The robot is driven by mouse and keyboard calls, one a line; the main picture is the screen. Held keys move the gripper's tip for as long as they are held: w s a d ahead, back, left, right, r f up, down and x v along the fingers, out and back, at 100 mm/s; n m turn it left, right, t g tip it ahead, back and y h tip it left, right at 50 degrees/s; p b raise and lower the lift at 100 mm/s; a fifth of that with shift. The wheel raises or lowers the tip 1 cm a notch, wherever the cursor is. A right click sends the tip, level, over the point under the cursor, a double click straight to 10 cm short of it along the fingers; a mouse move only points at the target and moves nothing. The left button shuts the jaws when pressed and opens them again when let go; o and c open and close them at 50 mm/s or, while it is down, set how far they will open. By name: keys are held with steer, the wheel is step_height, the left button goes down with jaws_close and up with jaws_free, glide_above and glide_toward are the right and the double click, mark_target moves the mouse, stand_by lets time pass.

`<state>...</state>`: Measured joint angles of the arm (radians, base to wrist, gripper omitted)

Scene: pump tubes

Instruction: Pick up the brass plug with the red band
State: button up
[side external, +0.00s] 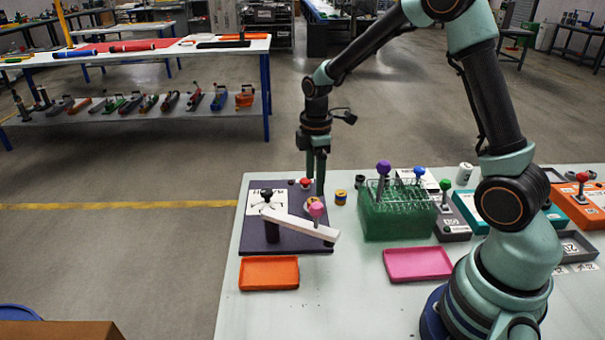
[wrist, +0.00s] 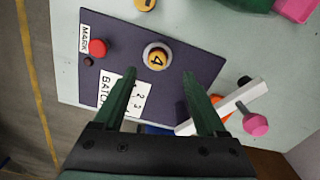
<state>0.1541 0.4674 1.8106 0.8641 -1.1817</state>
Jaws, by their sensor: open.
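A round brass plug (wrist: 156,57) marked "4" stands on the dark board (wrist: 195,60), with a pale ring around its yellow top in the wrist view. I cannot make out a red band on it. In the side view it is mostly hidden by the pink knob. Another brass plug (side external: 341,196) stands to the right of the board, with a dark band; its yellow top shows at the wrist view's top edge (wrist: 145,4). My gripper (wrist: 159,73) is open and empty, pointing down over the board, its fingertips on either side below the "4" plug in the picture.
A white bar (side external: 300,226) with a pink knob (side external: 316,209) crosses the board's front. A red knob (side external: 305,183) stands at the board's back. An orange tray (side external: 268,273), a pink tray (side external: 418,264) and a green rack (side external: 397,220) are nearby.

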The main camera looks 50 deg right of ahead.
mark_target(314, 201)
steer(key=shift+w+d+f, duration=0.1)
steer(key=shift+d+f, duration=0.05)
steer(key=shift+f, duration=2.95)
jaws_close()
